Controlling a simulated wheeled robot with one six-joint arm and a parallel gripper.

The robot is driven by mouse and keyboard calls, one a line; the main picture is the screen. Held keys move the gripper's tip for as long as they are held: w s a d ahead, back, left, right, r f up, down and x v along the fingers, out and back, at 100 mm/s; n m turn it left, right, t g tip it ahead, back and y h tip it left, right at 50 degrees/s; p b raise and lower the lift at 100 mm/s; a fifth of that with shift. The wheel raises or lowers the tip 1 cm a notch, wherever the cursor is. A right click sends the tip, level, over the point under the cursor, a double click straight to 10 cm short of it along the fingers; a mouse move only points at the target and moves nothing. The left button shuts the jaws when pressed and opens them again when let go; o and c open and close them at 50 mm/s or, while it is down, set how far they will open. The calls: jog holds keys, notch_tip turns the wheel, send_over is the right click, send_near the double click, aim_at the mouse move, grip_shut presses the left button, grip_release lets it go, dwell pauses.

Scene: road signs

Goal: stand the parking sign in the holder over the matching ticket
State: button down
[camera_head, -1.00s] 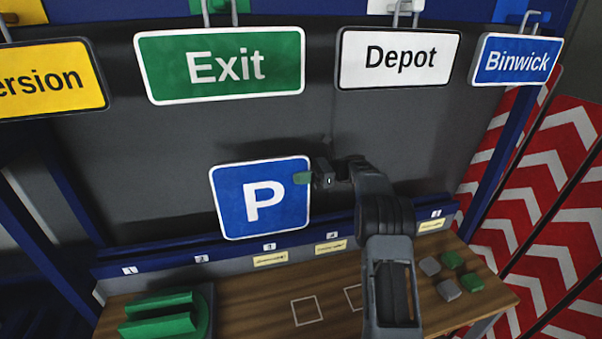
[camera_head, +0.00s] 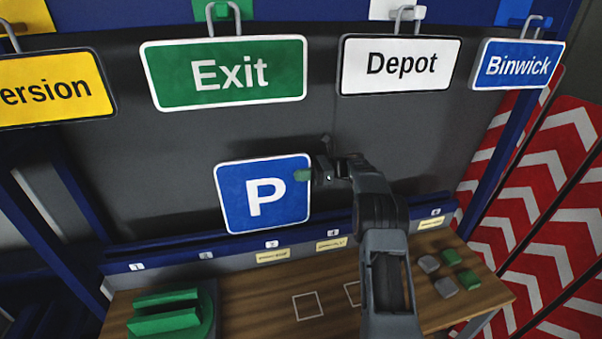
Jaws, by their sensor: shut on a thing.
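The parking sign (camera_head: 250,208) is a blue square plate with a white P and a white rim. My gripper (camera_head: 305,174) is shut on its right edge and holds it upright, slightly tilted, in front of the grey back panel. Below it runs a blue rail with numbered labels. Pale yellow tickets sit under several numbers, such as one ticket (camera_head: 273,256) under 3 and another ticket (camera_head: 332,243) under 4. Their print is too small to read. A green slotted block (camera_head: 167,316), perhaps a holder, stands on the wooden bench at the front left.
Exit (camera_head: 232,75), Depot (camera_head: 400,65), Binwick (camera_head: 514,65) and a partly cut-off yellow sign (camera_head: 50,88) hang from hooks above. Small grey and green blocks (camera_head: 446,287) lie at the bench's right. Square outlines (camera_head: 307,306) mark the bench's middle, which is otherwise clear.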

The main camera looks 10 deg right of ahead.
aim_at(309, 188)
dwell(0.3)
jog(key=shift+f+b, duration=1)
jog(key=shift+f, duration=2.15)
jog(key=c, duration=1)
grip_release()
jog(key=shift+f, duration=0.1)
jog(key=d+b, duration=0.2)
jog(key=d, duration=0.4)
jog(key=shift+f, duration=0.1)
jog(key=shift+d, duration=0.75)
